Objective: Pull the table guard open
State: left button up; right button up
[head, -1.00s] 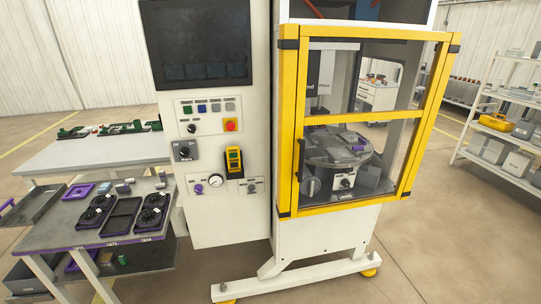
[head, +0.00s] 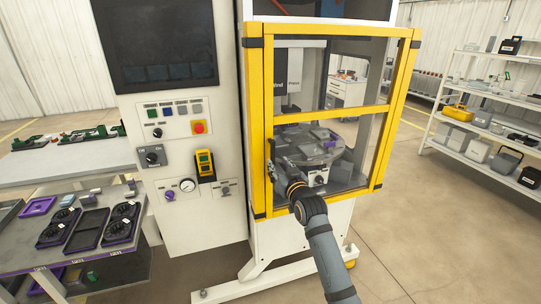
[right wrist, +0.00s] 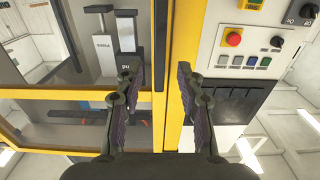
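The table guard (head: 325,115) is a yellow-framed clear door on the front of the machine, and it looks closed. Its upright dark handle (head: 271,149) is on the left side of the frame. My right gripper (head: 272,172) is at the handle's lower part. In the right wrist view the gripper (right wrist: 159,70) is open, with a finger on each side of the black handle (right wrist: 160,40) and gaps visible between them. I cannot tell how deep the handle sits between the fingers. My left gripper is not in view.
Behind the guard is a round grey table (head: 305,143). The control panel (head: 178,118) stands left of the guard. A workbench (head: 75,255) with trays is at the left, and shelves (head: 490,130) stand at the right. The floor right of the machine is clear.

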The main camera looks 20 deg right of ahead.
aim_at(273, 157)
jog(key=w, duration=0.6)
jog(key=shift+w+a+p, duration=0.1)
jog(key=shift+w+p, duration=0.15)
jog(key=shift+p, duration=0.05)
grip_shut()
